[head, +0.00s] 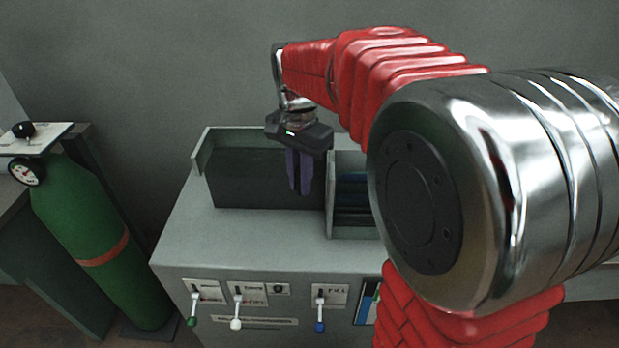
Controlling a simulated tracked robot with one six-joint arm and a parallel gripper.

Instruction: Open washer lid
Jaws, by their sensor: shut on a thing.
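The washer (230,235) is a grey cabinet with a raised housing at the back of its top. A dark panel (250,180), which looks like the lid, spans the left part of this housing. My gripper (300,190) points down at the panel's right end, close to the divider. Its dark purple fingers are close together and shut at the panel. The exact grip point is hidden behind the fingers. To the right, an open compartment (350,220) shows blue and dark contents, partly covered by my arm.
Levers with green (192,320), white (236,322) and blue (320,326) knobs stick out of the washer's front. A green gas cylinder (85,220) with a gauge (27,171) stands to the left. The washer's front top surface is clear. My arm hides the right side.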

